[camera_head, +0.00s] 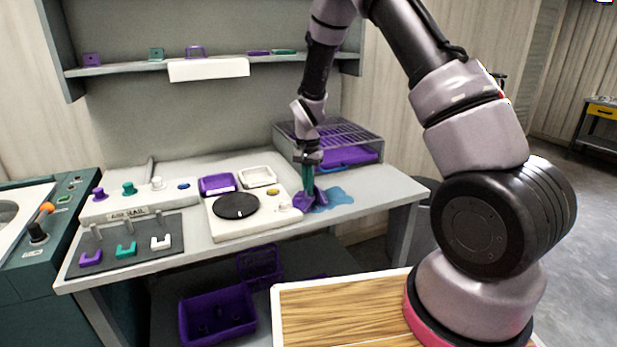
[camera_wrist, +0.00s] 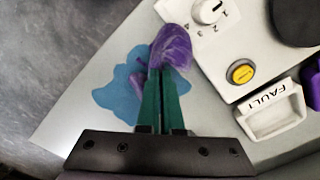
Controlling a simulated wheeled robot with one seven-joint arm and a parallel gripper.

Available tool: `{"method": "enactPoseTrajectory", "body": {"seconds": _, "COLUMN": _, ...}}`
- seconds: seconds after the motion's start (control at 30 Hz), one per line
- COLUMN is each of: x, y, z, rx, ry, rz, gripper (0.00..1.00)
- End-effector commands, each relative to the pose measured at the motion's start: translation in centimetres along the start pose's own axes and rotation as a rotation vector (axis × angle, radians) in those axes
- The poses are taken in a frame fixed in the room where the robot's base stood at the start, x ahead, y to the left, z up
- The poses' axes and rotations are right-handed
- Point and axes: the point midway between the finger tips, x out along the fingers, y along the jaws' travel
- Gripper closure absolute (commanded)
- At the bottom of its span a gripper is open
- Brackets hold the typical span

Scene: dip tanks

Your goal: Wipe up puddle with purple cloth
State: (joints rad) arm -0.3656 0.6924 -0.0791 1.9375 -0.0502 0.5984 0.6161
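A blue puddle (camera_head: 337,196) lies on the bench top, right of the white dial unit. It also shows in the wrist view (camera_wrist: 120,88), spreading left of my fingers. The purple cloth (camera_head: 303,201) is bunched at my fingertips at the puddle's left edge; in the wrist view the cloth (camera_wrist: 172,46) shows beyond the tips, between the puddle and the unit. My gripper (camera_head: 309,190) points down with its green fingers close together, the cloth pinched at their tips (camera_wrist: 160,72). Part of the puddle is hidden by the cloth and fingers.
The white dial unit (camera_head: 251,222) with a black disc stands close left of the cloth. A white FAULT tray (camera_head: 258,177) and a purple tray (camera_head: 217,184) sit behind it. A purple-based rack (camera_head: 350,153) stands behind the puddle. The bench's right end (camera_head: 400,190) is clear.

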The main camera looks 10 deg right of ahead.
Motion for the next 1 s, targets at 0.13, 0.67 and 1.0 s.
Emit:
{"method": "enactPoseTrajectory", "body": {"seconds": 0.13, "x": 1.7, "y": 0.0, "z": 0.0, "rx": -0.001, "ry": -0.001, "rz": 0.001, "gripper": 1.00}}
{"method": "enactPoseTrajectory", "body": {"seconds": 0.67, "x": 2.4, "y": 0.0, "z": 0.0, "rx": 0.000, "ry": 0.001, "rz": 0.000, "gripper": 0.40}}
{"method": "enactPoseTrajectory", "body": {"seconds": 1.0, "x": 2.4, "y": 0.0, "z": 0.0, "rx": 0.000, "ry": 0.001, "rz": 0.000, "gripper": 0.00}}
